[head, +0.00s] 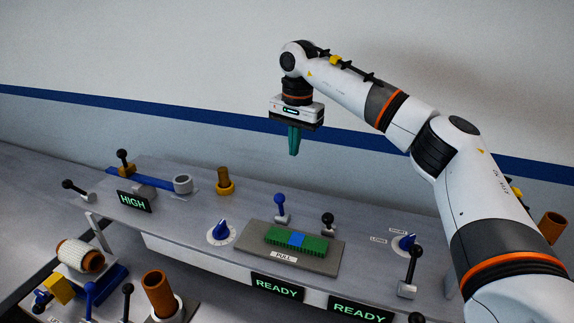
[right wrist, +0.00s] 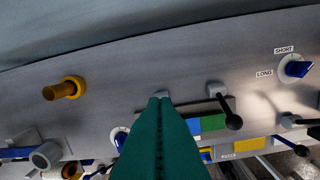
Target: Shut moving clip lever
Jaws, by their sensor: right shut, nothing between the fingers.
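My right gripper (head: 294,152) hangs above the bench with its teal fingers together and nothing between them. Its fingers (right wrist: 158,100) also show in the right wrist view. Below it, a grey plate marked PULL (head: 252,244) carries a green strip with a blue middle (head: 297,239). Behind the plate stand a blue-knobbed lever (head: 281,207) and a black-knobbed lever (head: 328,219), both roughly upright. The black one leans toward the bench front in the right wrist view (right wrist: 233,121); there the fingers hide the blue one. No label shows which is the moving clip lever. My left gripper is out of view.
Blue dials (head: 221,229) and (head: 407,243) flank the plate. A black-knobbed lever (head: 414,262) stands at right. A brown peg in an orange ring (head: 224,180) and a blue bar (head: 150,180) are at left. The air around my right gripper is clear.

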